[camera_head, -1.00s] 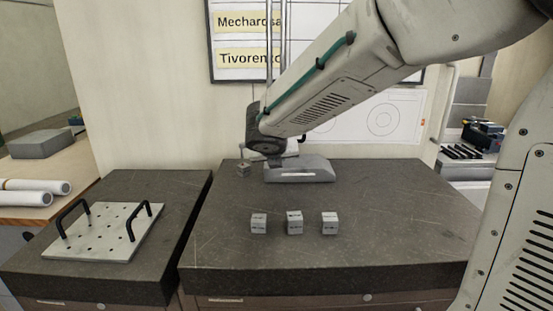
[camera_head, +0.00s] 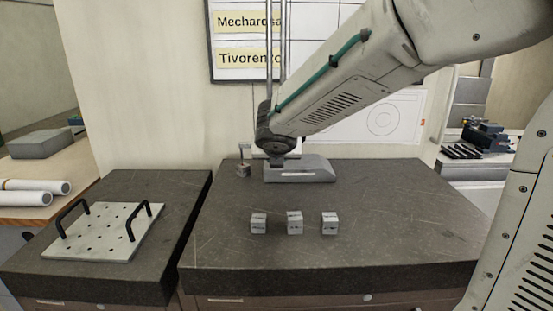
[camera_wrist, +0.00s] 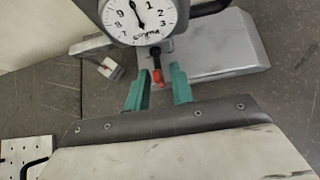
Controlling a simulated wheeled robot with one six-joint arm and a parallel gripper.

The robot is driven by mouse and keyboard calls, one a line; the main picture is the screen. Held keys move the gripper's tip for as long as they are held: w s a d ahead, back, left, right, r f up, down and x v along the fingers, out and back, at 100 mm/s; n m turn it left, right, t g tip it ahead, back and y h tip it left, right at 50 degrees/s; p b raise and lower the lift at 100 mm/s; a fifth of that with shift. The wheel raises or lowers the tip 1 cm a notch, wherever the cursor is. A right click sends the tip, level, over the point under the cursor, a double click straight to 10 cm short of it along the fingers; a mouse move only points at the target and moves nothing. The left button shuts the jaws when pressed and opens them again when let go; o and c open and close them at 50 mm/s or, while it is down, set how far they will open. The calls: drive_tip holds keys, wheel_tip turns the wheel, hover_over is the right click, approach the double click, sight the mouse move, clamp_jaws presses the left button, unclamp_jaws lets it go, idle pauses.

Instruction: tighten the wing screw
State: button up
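A dial gauge (camera_wrist: 142,14) with a white numbered face fills the top of the wrist view. A dark stem with a red tip (camera_wrist: 158,77) hangs below it. My gripper (camera_wrist: 160,80) has two teal fingers standing apart on either side of the red tip, with gaps visible. I cannot tell how deep the tip lies between them. I cannot make out the wing screw for certain. In the head view my wrist hides the gauge and the fingers. A grey stand base (camera_head: 308,175) sits on the dark stone table, below two thin upright rods (camera_head: 276,45).
A small block with an upright piece (camera_head: 243,170) stands left of the base. Three small cubes (camera_head: 294,223) sit in a row nearer the front. A perforated plate with black handles (camera_head: 103,232) lies on the left table. The front and right of the main table are clear.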

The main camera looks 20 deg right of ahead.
drive_tip(key=v, duration=0.5)
drive_tip(key=shift+s+a+r, duration=0.1)
drive_tip(key=shift+s+r, duration=0.2)
idle(0.4)
drive_tip(key=s+d+f+m+g, duration=0.1)
drive_tip(key=s+m+g, duration=0.1)
drive_tip(key=s+m, duration=0.5)
drive_tip(key=s+d+f+m+g, duration=0.1)
drive_tip(key=s+d+m+g, duration=0.1)
drive_tip(key=s+m, duration=0.5)
drive_tip(key=s+d+f+m+g+y, duration=0.1)
drive_tip(key=s+d+m+g, duration=0.1)
drive_tip(key=s+m, duration=0.6)
drive_tip(key=shift+s+f+m, duration=0.1)
drive_tip(key=shift+f+m, duration=0.05)
drive_tip(key=shift+m, duration=0.45)
drive_tip(key=s+a+f+m+g+y, duration=0.2)
drive_tip(key=s+a+m, duration=0.1)
drive_tip(key=s+m, duration=0.5)
drive_tip(key=shift+s+a+y, duration=0.2)
drive_tip(key=shift+a+y, duration=0.15)
drive_tip(key=shift+y, duration=0.05)
